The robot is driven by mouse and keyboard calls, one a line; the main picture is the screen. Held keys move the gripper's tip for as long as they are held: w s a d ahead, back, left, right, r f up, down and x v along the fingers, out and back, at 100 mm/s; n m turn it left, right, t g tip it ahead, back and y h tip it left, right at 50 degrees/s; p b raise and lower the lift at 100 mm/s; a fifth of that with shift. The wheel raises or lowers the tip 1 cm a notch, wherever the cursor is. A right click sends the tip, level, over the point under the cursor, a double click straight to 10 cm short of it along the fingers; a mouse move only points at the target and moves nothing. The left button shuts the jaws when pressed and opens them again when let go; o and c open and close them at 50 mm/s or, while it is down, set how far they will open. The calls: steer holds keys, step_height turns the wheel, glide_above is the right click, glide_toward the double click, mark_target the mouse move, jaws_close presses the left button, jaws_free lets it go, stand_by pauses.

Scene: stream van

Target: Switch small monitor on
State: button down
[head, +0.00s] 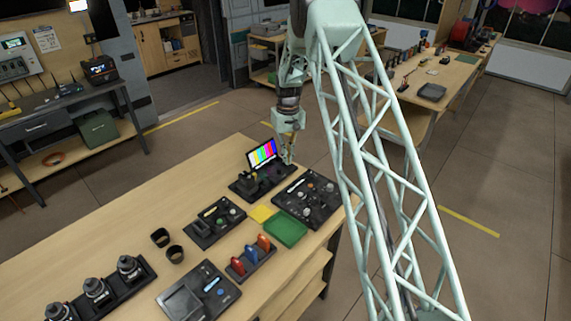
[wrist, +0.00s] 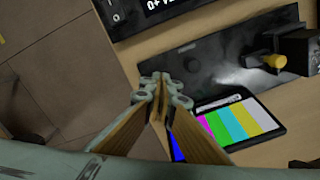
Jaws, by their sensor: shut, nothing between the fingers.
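The small monitor (head: 262,153) stands at the far end of the wooden bench, and its screen is lit with colour bars. It also shows in the wrist view (wrist: 232,122), partly hidden behind my fingers. A dark base plate (wrist: 195,60) lies beside it and carries a round dark knob and a black block with a yellow knob (wrist: 272,62). My gripper (head: 289,160) points down just right of the monitor. In the wrist view its fingertips (wrist: 160,78) are together and empty, over or near the edge of the plate. I cannot tell whether they touch anything.
Another panel (head: 214,220), two dark cups and a rack of coloured handles (head: 251,257) stand nearby.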

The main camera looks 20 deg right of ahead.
steer(key=shift+r+p, duration=0.75)
steer(key=shift+r, duration=2.1)
